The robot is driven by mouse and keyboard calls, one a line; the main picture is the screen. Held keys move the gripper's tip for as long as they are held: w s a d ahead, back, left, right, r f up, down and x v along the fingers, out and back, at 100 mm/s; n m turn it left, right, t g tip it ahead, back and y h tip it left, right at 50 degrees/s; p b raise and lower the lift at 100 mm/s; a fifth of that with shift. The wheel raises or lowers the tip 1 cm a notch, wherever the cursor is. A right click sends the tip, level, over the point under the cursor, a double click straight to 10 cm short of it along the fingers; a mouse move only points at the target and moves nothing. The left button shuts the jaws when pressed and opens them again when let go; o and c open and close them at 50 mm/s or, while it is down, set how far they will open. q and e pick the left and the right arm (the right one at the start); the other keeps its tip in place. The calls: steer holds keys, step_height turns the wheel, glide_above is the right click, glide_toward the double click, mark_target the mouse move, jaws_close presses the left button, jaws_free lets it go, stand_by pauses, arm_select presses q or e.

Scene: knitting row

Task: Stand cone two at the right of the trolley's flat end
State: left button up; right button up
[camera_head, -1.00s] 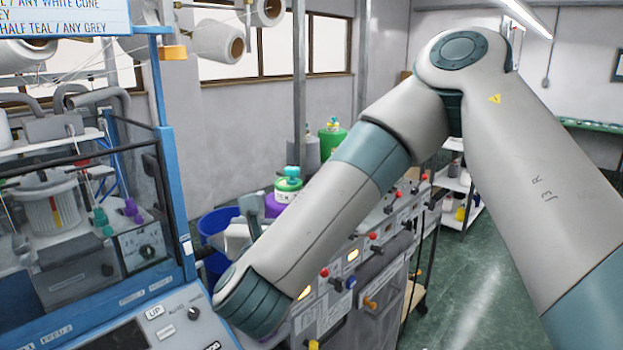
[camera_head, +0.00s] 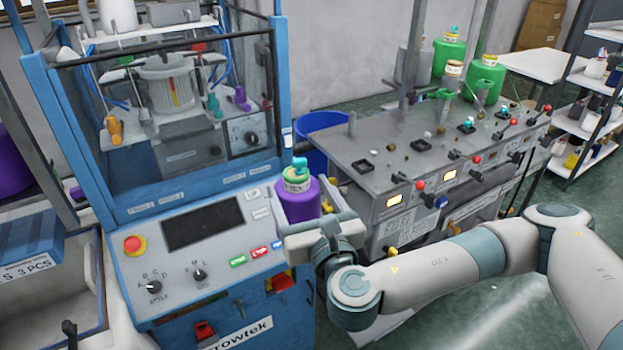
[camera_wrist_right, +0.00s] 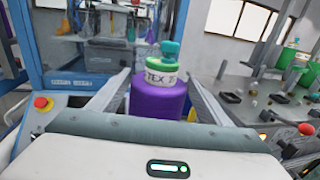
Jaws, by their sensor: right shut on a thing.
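My right gripper (camera_head: 305,208) is shut on a purple cone (camera_head: 296,200), held upright in front of the blue machine's right side. The cone has a white-and-green collar with partly readable lettering and a teal top. In the right wrist view the cone (camera_wrist_right: 160,103) stands between the two fingers; its lower part is hidden behind the gripper body. I cannot tell from its label whether it is cone two. I cannot surely pick out the trolley or its flat end. My left gripper is not in view.
The blue knitting machine (camera_head: 190,255) stands close on the left. A grey bench (camera_head: 385,145) with knobs, posts and green cones (camera_head: 484,80) is behind and right of the gripper. A blue bin (camera_head: 318,142) stands between them. White shelves (camera_head: 590,110) are at far right.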

steer(key=shift+s+d+f, duration=0.15)
steer(key=shift+d+f, duration=0.4)
steer(key=shift+d, duration=0.1)
steer(key=s+d+f+m+h+b, duration=0.15)
steer(key=d+f+h, duration=0.4)
steer(key=d, duration=0.95)
steer(key=s+d+f+m+b, duration=0.1)
steer(key=d+f+b, duration=0.2)
steer(key=f, duration=0.3)
steer(key=s+d+f+m+t+b, duration=0.1)
steer(key=s+d+f+b, duration=0.1)
steer(key=f+b, duration=0.3)
steer(key=shift+d+f+b, duration=0.35)
steer(key=shift+d+f, duration=0.2)
steer(key=shift+d, duration=0.15)
steer(key=shift+s+d, duration=0.1)
steer(key=shift+d, duration=0.05)
